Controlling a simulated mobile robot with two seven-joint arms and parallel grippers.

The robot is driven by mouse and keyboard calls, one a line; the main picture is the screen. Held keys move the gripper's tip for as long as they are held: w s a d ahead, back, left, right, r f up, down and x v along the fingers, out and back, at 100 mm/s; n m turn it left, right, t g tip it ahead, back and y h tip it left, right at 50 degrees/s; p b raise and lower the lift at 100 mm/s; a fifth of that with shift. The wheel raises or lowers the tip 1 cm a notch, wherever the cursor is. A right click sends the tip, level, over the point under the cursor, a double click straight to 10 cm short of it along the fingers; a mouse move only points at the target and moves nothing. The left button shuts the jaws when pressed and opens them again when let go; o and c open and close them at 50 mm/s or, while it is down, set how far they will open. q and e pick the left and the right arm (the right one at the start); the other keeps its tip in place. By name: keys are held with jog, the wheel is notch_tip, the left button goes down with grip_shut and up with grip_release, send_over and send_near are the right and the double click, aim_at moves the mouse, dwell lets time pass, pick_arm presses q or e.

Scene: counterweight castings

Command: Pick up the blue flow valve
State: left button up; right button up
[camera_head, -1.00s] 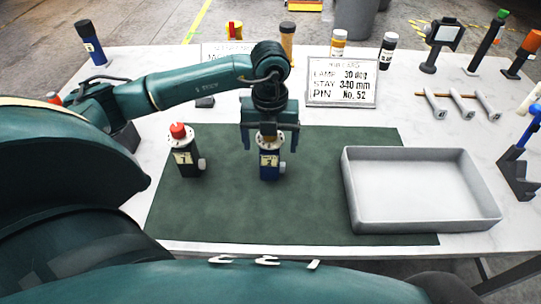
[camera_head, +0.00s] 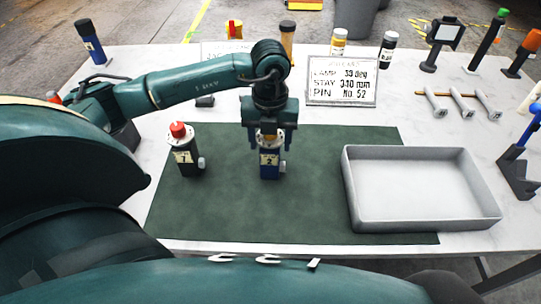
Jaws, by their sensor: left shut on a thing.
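The blue flow valve (camera_head: 270,167) stands upright on the green mat (camera_head: 310,213), with a pale label and a light knob on its right side. My left gripper (camera_head: 269,140) points straight down over it and is shut on its upper part, hiding the top. A black valve (camera_head: 185,160) with a red cap stands on the mat to the left, apart from the gripper. My right gripper is not in view.
A grey tray (camera_head: 422,226) stands at the right, partly over the mat, and is empty. A sign (camera_head: 342,85), several bottles and grey rods (camera_head: 460,103) stand or lie behind. The mat between valve and tray is clear.

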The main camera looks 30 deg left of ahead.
pick_arm(q)
jog(key=shift+c, duration=0.8)
grip_shut()
jog(key=shift+r, duration=0.2)
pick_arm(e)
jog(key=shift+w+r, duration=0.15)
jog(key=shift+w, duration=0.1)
